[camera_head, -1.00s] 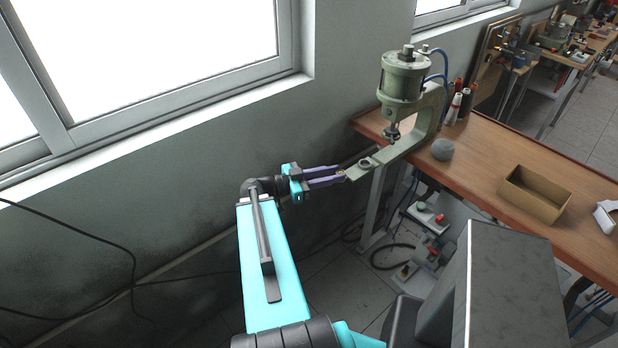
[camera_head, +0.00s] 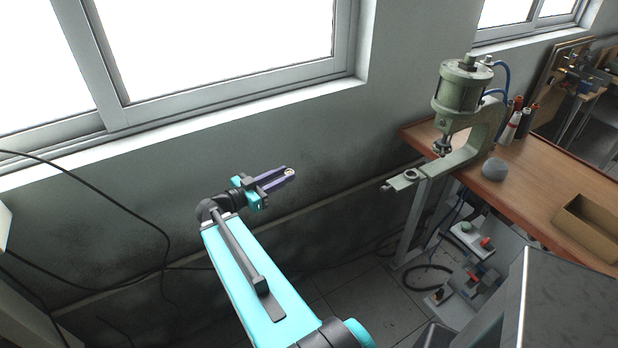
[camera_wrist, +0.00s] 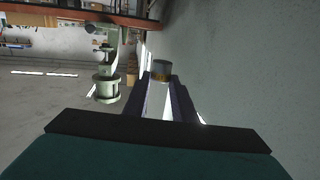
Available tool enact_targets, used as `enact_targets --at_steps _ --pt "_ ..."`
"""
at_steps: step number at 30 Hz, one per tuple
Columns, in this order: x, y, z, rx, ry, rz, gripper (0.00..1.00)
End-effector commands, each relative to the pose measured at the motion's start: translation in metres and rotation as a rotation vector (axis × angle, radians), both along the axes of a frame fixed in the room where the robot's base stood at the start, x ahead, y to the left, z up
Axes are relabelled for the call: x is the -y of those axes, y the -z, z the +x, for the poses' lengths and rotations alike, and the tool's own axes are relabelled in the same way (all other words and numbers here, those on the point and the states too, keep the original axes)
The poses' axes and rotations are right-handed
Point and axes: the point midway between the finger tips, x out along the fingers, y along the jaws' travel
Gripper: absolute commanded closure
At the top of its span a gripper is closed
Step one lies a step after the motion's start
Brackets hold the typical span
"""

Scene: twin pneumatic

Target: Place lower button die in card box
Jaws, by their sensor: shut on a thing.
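My gripper (camera_head: 288,174) is shut on a small round metal piece, the lower button die (camera_head: 289,172), held at its fingertips in the air. The die also shows in the wrist view (camera_wrist: 162,70) as a short cylinder with a brassy lower part between the fingers. The gripper is in front of the wall, left of the green pneumatic press (camera_head: 463,95) and apart from it. The open brown card box (camera_head: 588,232) stands on the wooden table at the right edge of the head view, partly cut off. Its inside is only partly visible.
The press arm (camera_head: 405,180) juts out past the table's left end. Pedal valves (camera_head: 470,240) sit below. The space around my gripper is clear.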

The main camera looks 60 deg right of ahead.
Motion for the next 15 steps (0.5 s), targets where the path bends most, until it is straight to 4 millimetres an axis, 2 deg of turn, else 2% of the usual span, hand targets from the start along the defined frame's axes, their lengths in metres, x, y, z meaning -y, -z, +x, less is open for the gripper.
enact_targets --at_steps 3,15 --pt "-0.023 0.004 0.029 -0.001 -0.068 -0.001 1.0" --pt "-0.107 0.011 0.112 0.0 -0.284 -0.001 1.0"
